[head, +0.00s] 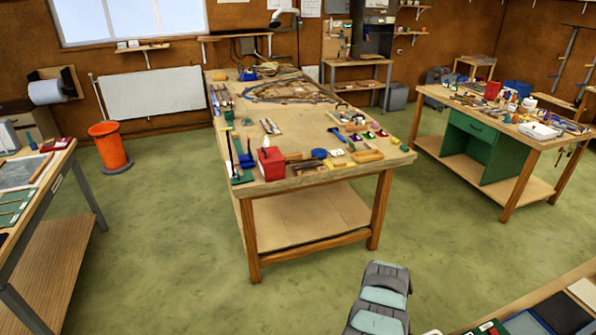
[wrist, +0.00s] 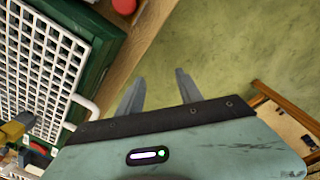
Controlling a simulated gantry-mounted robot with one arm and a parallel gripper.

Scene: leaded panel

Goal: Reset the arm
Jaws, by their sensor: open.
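In the wrist view my gripper (wrist: 158,92) points down past a bench edge toward the green floor. Its two grey fingers are spread apart with nothing between them. In the head view a grey and pale teal part of my arm shows at the bottom, right of centre. The fingers cannot be made out in the head view.
In the wrist view a white grid in a green frame (wrist: 92,52) lies close at the left. In the head view a central wooden workbench (head: 300,185) holds many tools. A right bench (head: 480,112), a left bench (head: 55,165) and an orange bin (head: 110,148) stand around open green floor.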

